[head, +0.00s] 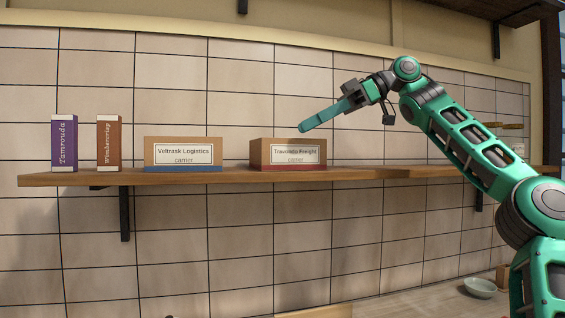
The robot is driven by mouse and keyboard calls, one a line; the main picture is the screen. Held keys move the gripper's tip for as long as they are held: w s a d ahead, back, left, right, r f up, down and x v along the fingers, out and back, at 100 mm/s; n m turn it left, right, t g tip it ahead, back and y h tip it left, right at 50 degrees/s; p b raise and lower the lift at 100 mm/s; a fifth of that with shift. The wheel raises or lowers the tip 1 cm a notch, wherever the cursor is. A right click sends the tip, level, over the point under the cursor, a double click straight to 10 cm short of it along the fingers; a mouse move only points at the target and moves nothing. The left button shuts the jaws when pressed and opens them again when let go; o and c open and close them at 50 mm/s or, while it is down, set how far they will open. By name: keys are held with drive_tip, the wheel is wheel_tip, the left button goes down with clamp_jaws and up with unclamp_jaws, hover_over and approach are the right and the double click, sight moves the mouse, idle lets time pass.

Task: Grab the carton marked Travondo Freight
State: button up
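The Travondo Freight carton (270,157) is a brown box with a white label and a red band along its bottom edge. It stands upright on the wooden shelf (215,178) in the head view, near the middle. My gripper (303,128) is above the right part of this carton in the picture, pointing down and left. It looks apart from the carton, but the depth between them is hard to judge. The fingers show side-on as one teal shape, so I cannot tell whether they are open or shut. I see nothing held.
A similar Veltrask Logistics carton (183,152) with a blue band stands to the left, with a gap between. Farther left are a purple Tamrouda box (65,143) and a brown box (109,145). A bowl (480,288) sits on the lower counter at right.

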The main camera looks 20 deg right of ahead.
sight(285, 154)
drive_tip(key=shift+f+x, duration=0.25)
drive_tip(key=shift+x, duration=1.85)
drive_tip(key=shift+d, duration=0.1)
clamp_jaws()
